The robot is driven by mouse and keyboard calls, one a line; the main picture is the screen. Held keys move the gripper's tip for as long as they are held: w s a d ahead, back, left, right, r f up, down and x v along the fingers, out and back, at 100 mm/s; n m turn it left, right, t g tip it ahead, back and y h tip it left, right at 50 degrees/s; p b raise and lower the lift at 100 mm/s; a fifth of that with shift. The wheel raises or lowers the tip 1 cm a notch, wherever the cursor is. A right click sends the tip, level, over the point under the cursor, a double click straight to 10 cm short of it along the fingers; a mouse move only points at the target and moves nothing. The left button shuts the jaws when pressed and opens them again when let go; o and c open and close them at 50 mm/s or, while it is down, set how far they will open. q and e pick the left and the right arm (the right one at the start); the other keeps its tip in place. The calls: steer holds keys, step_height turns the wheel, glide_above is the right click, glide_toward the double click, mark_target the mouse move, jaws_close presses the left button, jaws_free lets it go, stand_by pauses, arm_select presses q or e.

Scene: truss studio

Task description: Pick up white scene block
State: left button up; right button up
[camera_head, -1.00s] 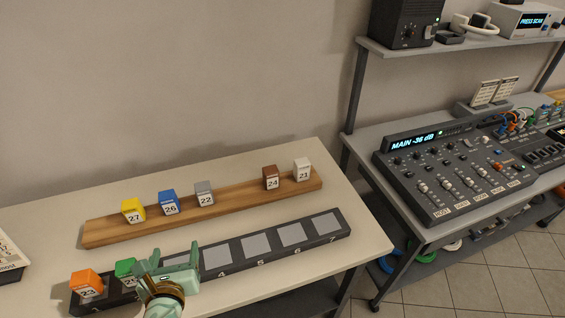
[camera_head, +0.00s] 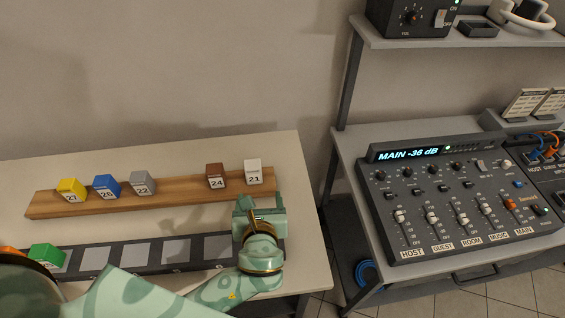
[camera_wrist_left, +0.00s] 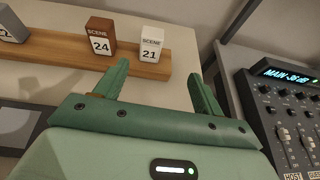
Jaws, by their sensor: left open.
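The white scene block (camera_head: 253,172) marked 21 stands upright at the right end of the wooden rail. It also shows in the left wrist view (camera_wrist_left: 151,45), beyond the fingers and slightly left of the gap between them. My left gripper (camera_head: 258,202) is open and empty, just in front of the rail's right end and apart from the block. Its two green fingers show in the left wrist view (camera_wrist_left: 160,85). The brown block (camera_head: 215,176) marked 24 stands a little left of the white block. My right gripper does not show.
Grey (camera_head: 143,183), blue (camera_head: 106,187) and yellow (camera_head: 71,189) blocks stand on the wooden rail (camera_head: 180,193). The mixing console (camera_head: 455,200) stands on a separate desk at the right.

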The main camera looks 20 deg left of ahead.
arm_select(q)
steer(key=b, duration=0.2)
glide_toward(253, 167)
steer(key=shift+n+y, duration=0.3)
steer(key=shift+n, duration=0.1)
steer(key=x, duration=0.3)
steer(key=f+x, duration=0.1)
steer(key=x, duration=0.1)
steer(key=shift+w+d, duration=0.2)
steer(key=shift+w+a+f, duration=0.15)
steer(key=shift+w+a, duration=0.2)
steer(key=shift+w, duration=0.15)
steer(key=b+x, duration=0.1)
steer(key=x, duration=0.3)
steer(key=shift+w+a, duration=0.15)
steer(key=shift+w, duration=0.15)
steer(key=c, duration=1.1)
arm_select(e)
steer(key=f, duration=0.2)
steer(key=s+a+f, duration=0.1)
